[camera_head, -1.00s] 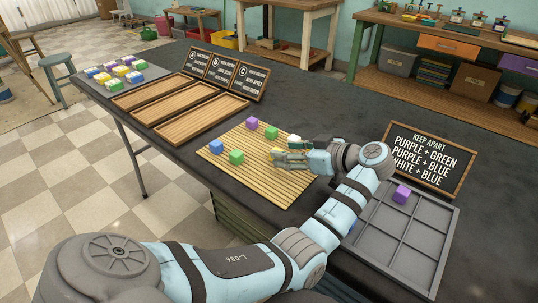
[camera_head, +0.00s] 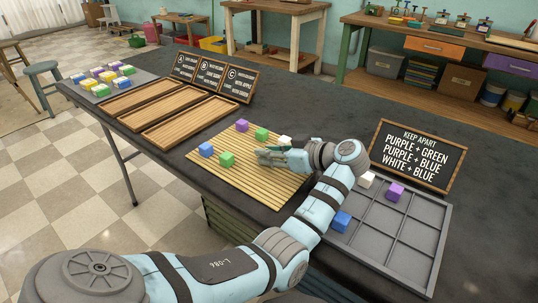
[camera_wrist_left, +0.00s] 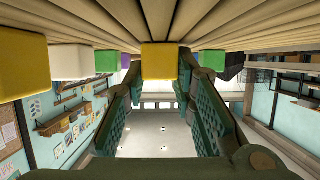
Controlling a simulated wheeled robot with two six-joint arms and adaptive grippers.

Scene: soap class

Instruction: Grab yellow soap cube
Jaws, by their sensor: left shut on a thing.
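A yellow soap cube (camera_wrist_left: 159,61) sits between the fingers of my left gripper (camera_wrist_left: 160,80) in the left wrist view, at the slatted wooden mat. The gripper is shut on it. In the head view my left gripper (camera_head: 268,156) is low over the bamboo mat (camera_head: 262,188), beside a green cube (camera_head: 227,158); the held cube is mostly hidden there. Another yellow cube (camera_wrist_left: 22,66) shows at the left of the wrist view; the arm appears to hide it in the head view. My right gripper is not in view.
Near the gripper are a green cube (camera_head: 262,134), a white cube (camera_head: 285,141), a purple cube (camera_head: 242,125) and a blue cube (camera_head: 206,149). A grey divided tray (camera_head: 413,232) at right holds purple, white and blue cubes. Wooden trays (camera_head: 188,122) at left are empty.

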